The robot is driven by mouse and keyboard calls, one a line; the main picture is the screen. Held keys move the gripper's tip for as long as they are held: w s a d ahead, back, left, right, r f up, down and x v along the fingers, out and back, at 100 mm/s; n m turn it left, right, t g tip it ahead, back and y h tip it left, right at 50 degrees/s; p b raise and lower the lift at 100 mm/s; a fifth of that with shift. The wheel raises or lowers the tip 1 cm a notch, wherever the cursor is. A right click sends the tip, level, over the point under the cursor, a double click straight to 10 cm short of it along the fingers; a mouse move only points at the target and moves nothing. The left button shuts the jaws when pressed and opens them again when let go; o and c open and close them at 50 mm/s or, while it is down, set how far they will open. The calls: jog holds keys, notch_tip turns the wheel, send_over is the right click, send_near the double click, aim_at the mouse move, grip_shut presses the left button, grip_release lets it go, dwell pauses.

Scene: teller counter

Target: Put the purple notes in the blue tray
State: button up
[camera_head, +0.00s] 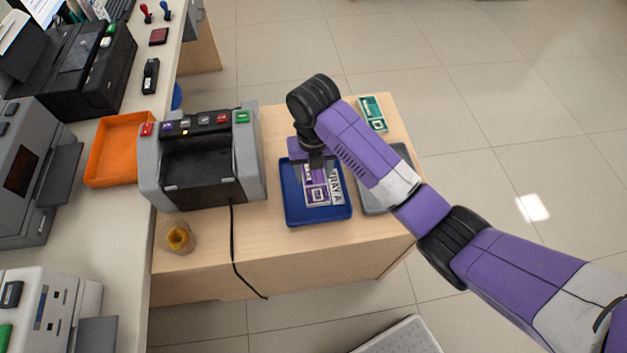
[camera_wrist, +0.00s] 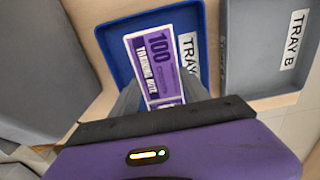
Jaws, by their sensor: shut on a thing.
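The purple notes (camera_head: 317,191) are in or just above the blue tray (camera_head: 291,213), beside its "TRAY A" label; I cannot tell whether they touch its floor. In the wrist view the notes (camera_wrist: 154,66) show a large "100" and lie over the blue tray (camera_wrist: 116,63), with their near end between my fingers. My gripper (camera_head: 316,168) is over the blue tray, pointing down, and is shut on the notes. In the wrist view the fingertips of my gripper (camera_wrist: 163,98) are partly hidden by the notes and the wrist body.
A grey tray (camera_wrist: 262,82) labelled "TRAY B" stands right of the blue tray. Green notes (camera_head: 373,113) lie behind on the wooden table. A counting machine (camera_head: 203,160) stands left, its black cable hanging over the front edge. A tape roll (camera_head: 179,238) is at the front left.

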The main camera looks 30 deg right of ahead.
aim_at(313, 181)
jog(key=shift+f, duration=2.25)
jog(key=shift+f, duration=0.15)
jog(key=o, duration=1.6)
notch_tip(313, 181, up, 12)
jog(key=shift+r+p, duration=0.2)
jog(key=shift+p, duration=0.3)
